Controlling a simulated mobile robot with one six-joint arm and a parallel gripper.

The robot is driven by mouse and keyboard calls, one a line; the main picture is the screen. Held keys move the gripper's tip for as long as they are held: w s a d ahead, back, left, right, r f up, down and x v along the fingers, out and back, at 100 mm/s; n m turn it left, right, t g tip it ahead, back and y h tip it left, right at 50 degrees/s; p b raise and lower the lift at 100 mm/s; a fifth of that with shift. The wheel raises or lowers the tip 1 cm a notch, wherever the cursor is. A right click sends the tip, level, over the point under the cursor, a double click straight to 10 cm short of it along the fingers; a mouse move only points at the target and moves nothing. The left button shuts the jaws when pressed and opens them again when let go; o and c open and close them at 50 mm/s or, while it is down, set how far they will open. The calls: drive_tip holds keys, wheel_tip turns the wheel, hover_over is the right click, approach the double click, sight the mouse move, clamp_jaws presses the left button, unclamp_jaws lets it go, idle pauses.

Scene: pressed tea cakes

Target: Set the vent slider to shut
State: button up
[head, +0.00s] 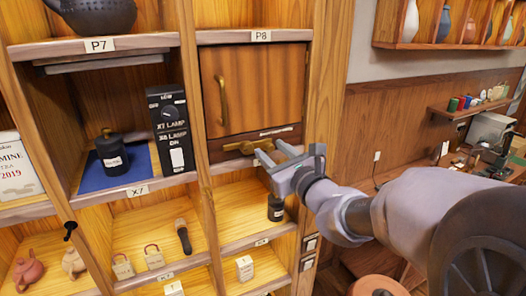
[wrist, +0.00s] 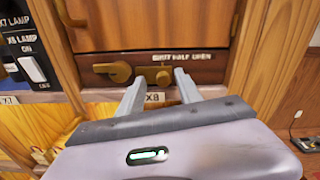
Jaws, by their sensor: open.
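The compartment P8 has a wooden door (head: 250,88) with a brass handle, closed as far as I see. On the dark strip below it are a round brass turn-piece with a lever (wrist: 120,72) and, to its right, a brass slider knob (wrist: 158,73). A small label (wrist: 181,57) above the knob seems to read shut, half, open. The knob appears near the label's left end, but its exact setting is hard to tell. My gripper (head: 270,152) is open in front of the strip. In the wrist view its fingers (wrist: 160,82) stand either side of the knob; contact is unclear.
At left is compartment X7 with a black bottle (head: 112,152) on a blue mat and a black lamp switch panel (head: 171,130). A small dark jar (head: 275,208) stands in the cell below my gripper. The shelf post (head: 322,110) is close on the right.

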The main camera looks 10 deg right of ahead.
drive_tip(key=b+v, duration=0.4)
drive_tip(key=v, duration=1.2)
drive_tip(key=s+a+f+n+g+y+b, duration=0.1)
drive_tip(key=s+a+f+n+g+b, duration=0.25)
drive_tip(key=f+b, duration=0.4)
drive_tip(key=s+a+f+n+g+y+b, duration=0.15)
drive_tip(key=a+f+n+b, duration=0.3)
drive_tip(key=f, duration=0.55)
drive_tip(key=s+a+f+n+g+b, duration=0.35)
drive_tip(key=f+b, duration=0.25)
drive_tip(key=f, duration=0.3)
drive_tip(key=s+d+f+n+g+h+b, duration=0.1)
drive_tip(key=f+n+b, duration=0.3)
drive_tip(key=f, duration=0.4)
drive_tip(key=s+d+f+n+g+h+b, duration=0.1)
drive_tip(key=s+d+f+n+h+b, duration=0.1)
drive_tip(key=f+b, duration=0.5)
drive_tip(key=s+d+f+n+g+h+b, duration=0.1)
drive_tip(key=s+d+f+n+h+b, duration=0.1)
drive_tip(key=s+f+n+b, duration=0.3)
wheel_tip(320, 180, down, 5)
drive_tip(key=n+h+b, duration=0.1)
drive_tip(key=n, duration=0.2)
drive_tip(key=shift+s+d+r, duration=0.15)
drive_tip(key=shift+s+d, duration=0.05)
drive_tip(key=shift+d, duration=0.05)
